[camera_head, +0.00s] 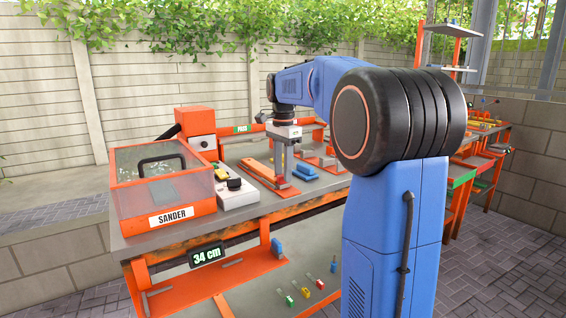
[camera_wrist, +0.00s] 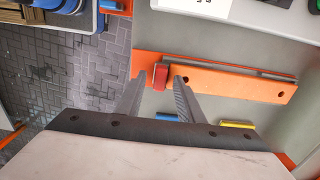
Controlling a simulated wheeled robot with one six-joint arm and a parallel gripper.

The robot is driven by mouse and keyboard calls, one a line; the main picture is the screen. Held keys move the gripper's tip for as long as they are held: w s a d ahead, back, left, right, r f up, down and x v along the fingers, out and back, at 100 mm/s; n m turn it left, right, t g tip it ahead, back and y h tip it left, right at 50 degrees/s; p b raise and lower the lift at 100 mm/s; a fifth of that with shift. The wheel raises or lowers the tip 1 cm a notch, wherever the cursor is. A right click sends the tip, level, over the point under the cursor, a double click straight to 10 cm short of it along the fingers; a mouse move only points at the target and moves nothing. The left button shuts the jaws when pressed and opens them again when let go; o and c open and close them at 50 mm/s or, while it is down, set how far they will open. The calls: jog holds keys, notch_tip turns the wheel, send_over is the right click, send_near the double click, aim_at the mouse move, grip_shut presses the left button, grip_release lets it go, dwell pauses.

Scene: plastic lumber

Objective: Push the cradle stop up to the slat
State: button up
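The red cradle stop (camera_wrist: 159,77) shows in the wrist view at the left end of the orange cradle (camera_wrist: 144,63). The orange slat (camera_wrist: 233,81), with a dark hole near each end, lies just right of the stop. The stop and slat's end look very close; I cannot tell whether they touch. My gripper (camera_wrist: 160,77) is open, with one fingertip left of the stop and the other right of it, overlapping the slat's end in the picture. In the head view, my gripper (camera_head: 287,178) points down at the near right end of the cradle; the slat (camera_head: 263,171) extends left of it.
The sander (camera_head: 165,190) and a white control box (camera_head: 237,193) stand left of the cradle on the grey bench. A blue block (camera_head: 305,171) lies to the right. In the wrist view, blue (camera_wrist: 167,117) and yellow (camera_wrist: 237,124) pieces lie near the fingers.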

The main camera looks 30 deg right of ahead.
notch_tip(320, 180, up, 17)
jog(key=shift+r, duration=0.15)
dwell(0.5)
dwell(0.4)
jog(key=s+a+f+n+t, duration=0.1)
jog(key=s+a+f+n, duration=0.4)
jog(key=s+f, duration=0.5)
jog(key=s+a+f+n+t, duration=0.2)
jog(key=s+a+f+n, duration=0.3)
jog(key=s+f, duration=0.6)
jog(key=s+a+f+n+t, duration=0.1)
jog(key=s+a+f+n, duration=0.5)
jog(key=s+f, duration=0.5)
jog(key=shift+s+f+n+t, duration=0.2)
jog(key=shift+f+n+t, duration=0.2)
jog(key=shift+f+n, duration=0.4)
jog(key=shift+a, duration=0.1)
dwell(0.6)
